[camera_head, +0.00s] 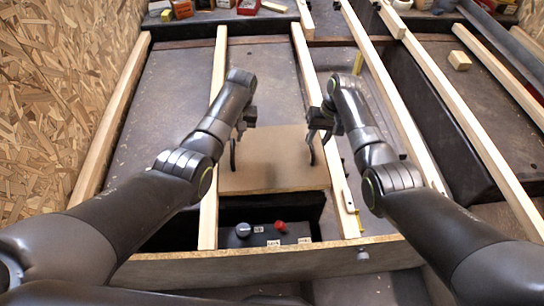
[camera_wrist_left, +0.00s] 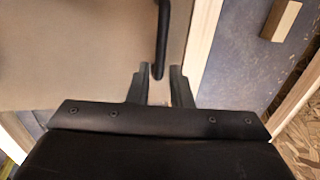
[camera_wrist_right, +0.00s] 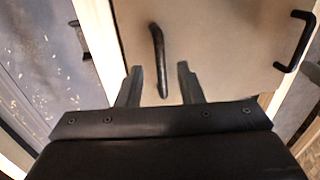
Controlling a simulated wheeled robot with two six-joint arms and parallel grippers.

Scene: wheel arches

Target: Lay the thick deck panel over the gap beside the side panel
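The thick deck panel (camera_head: 268,160) is a flat tan board lying level between two pale wooden beams. It has two black bar handles, one at its left side (camera_head: 233,156) and one at its right (camera_head: 312,150). My left gripper (camera_head: 240,128) is at the left handle; in the left wrist view the handle (camera_wrist_left: 161,40) runs between the fingers (camera_wrist_left: 160,72) with a narrow space on each side. My right gripper (camera_head: 318,128) is open around the right handle; the right wrist view shows clear space between handle (camera_wrist_right: 158,55) and fingers (camera_wrist_right: 160,70). I cannot tell which part is the side panel.
A dark opening in front of the panel holds a box with a dark knob (camera_head: 243,230) and a red knob (camera_head: 280,227). A wooden board (camera_head: 265,264) crosses the front. A chipboard wall (camera_head: 50,90) stands at left. A small wood block (camera_head: 459,60) lies right.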

